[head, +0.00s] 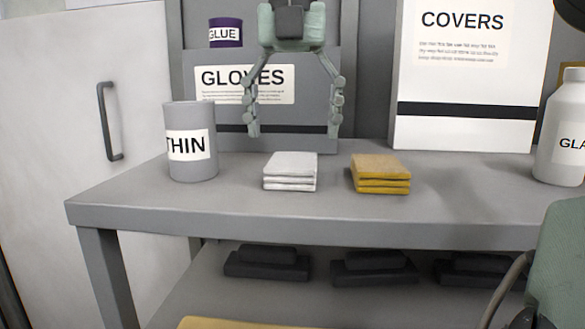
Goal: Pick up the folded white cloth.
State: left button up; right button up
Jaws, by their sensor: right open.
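The folded white cloth (290,171) lies as a small flat stack on the grey table (330,217), near its front edge. A folded yellow cloth (380,174) lies to its right with a small gap between them. My right gripper (293,131) points down with its two fingers spread wide and nothing between them. In the picture its fingertips are just above the white cloth and apart from it; how far behind or in front of it they are is hard to tell. My left gripper is not in view.
A grey THIN can (190,140) stands left of the white cloth. Behind are a GLOVES box (215,120), a purple GLUE can (225,33) and a COVERS box (465,75). A white bottle (562,125) stands far right. Dark items (267,263) lie on the lower shelf. The table's front left is clear.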

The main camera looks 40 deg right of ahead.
aim_at(293, 159)
notch_tip(293, 159, down, 4)
jog(key=shift+f, duration=0.35)
jog(key=c, duration=1.2)
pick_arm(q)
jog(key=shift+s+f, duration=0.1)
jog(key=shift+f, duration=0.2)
pick_arm(e)
jog(key=shift+c, duration=0.2)
